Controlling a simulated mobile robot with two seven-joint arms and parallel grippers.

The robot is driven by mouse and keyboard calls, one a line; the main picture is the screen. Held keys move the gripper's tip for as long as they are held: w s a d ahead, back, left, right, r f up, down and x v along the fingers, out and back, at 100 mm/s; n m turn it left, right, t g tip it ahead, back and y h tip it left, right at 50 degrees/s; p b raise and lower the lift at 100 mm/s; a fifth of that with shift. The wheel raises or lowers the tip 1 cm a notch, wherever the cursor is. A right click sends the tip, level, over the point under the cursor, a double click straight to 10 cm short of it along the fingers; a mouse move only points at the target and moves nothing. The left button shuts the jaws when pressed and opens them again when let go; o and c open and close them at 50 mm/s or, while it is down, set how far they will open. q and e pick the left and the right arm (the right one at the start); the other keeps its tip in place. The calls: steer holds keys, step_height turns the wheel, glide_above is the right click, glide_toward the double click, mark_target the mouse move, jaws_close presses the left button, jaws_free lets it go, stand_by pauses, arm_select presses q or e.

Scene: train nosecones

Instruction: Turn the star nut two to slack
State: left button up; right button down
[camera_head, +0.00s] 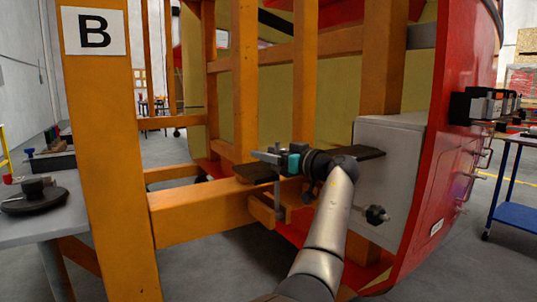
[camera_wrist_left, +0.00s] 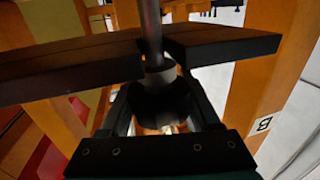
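In the left wrist view a dark star nut (camera_wrist_left: 158,106) sits below a grey collar and a metal shaft (camera_wrist_left: 151,30). It fills the gap between the two fingers of my left gripper (camera_wrist_left: 158,100), which look shut on it from both sides. In the head view my left gripper (camera_head: 272,157) is at the dark clamp bar (camera_head: 258,173), beside the orange frame. The nut it holds is hidden there or too small to make out. Another black star-shaped knob (camera_head: 376,214) stands out in front of the pale grey box, to the right of my forearm. My right gripper is not in view.
An orange post marked B (camera_head: 101,150) stands close on the left. The orange frame's lower beam (camera_head: 205,215) crosses below the gripper. The pale grey box (camera_head: 395,165) and the red shell (camera_head: 450,175) close off the right. A grey table (camera_head: 45,225) is at left.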

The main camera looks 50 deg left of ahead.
arm_select(q)
steer(key=o, duration=0.5)
steer(key=shift+w+d, duration=0.1)
steer(key=shift+d, duration=0.35)
steer(key=d+p, duration=0.1)
steer(key=d, duration=0.3)
steer(key=w+d+p, duration=0.1)
steer(key=d, duration=0.4)
steer(key=w+d+p, duration=0.1)
steer(key=d, duration=0.4)
steer(key=shift+w, duration=0.1)
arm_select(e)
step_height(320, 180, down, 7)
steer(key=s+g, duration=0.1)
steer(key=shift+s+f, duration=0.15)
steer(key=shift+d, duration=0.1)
